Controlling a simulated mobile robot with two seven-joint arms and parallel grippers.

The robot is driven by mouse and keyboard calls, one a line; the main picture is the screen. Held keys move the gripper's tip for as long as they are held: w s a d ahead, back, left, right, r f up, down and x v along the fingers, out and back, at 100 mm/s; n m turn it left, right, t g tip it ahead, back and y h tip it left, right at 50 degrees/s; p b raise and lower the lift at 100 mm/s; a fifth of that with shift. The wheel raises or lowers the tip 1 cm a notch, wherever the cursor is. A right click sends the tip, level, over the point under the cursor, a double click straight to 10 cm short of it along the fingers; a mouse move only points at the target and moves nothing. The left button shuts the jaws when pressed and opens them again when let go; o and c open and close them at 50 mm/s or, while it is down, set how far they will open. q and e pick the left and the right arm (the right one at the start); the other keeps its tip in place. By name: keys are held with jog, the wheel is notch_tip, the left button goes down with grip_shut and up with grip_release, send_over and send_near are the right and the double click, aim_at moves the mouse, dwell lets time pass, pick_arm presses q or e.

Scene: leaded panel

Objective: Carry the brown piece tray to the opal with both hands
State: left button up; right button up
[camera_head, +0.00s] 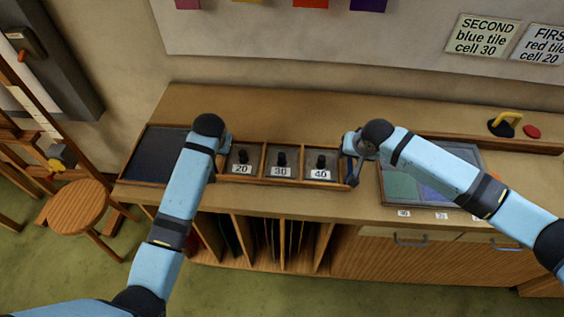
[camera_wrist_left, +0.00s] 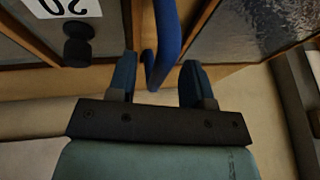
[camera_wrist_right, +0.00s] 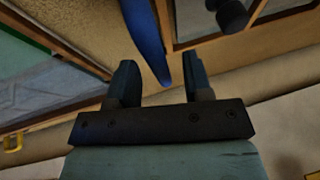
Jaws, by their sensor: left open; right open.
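The brown piece tray (camera_head: 300,184) lies on the wooden bench top, with three compartments labelled 20, 30 and 40, each with a dark knob. My left gripper (camera_head: 226,143) is at its left end. In the left wrist view, a blue handle (camera_wrist_left: 165,38) stands between the open fingers (camera_wrist_left: 158,78). My right gripper (camera_head: 351,150) is at the tray's right end. In the right wrist view, another blue handle (camera_wrist_right: 147,38) reaches between the open fingers (camera_wrist_right: 160,82). Neither gripper is closed on a handle. I cannot tell which thing is the opal.
A dark framed pane (camera_head: 157,153) lies left of the tray. A panel with green and blue panes (camera_head: 402,184) lies right, partly behind my right arm. A round stool (camera_head: 78,207) stands left.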

pick_arm(q)
jog(key=shift+w+a+f, duration=0.1)
jog(key=shift+w+f, duration=0.15)
jog(key=shift+f, duration=0.35)
pick_arm(e)
jog(key=shift+w+a+f, duration=0.1)
jog(key=shift+w+f, duration=0.15)
jog(key=shift+f, duration=0.4)
pick_arm(q)
jog(key=shift+c, duration=0.4)
pick_arm(e)
jog(key=shift+c, duration=0.4)
pick_arm(q)
grip_shut()
pick_arm(e)
grip_shut()
pick_arm(q)
jog(key=shift+r, duration=0.1)
pick_arm(e)
jog(key=shift+r, duration=0.1)
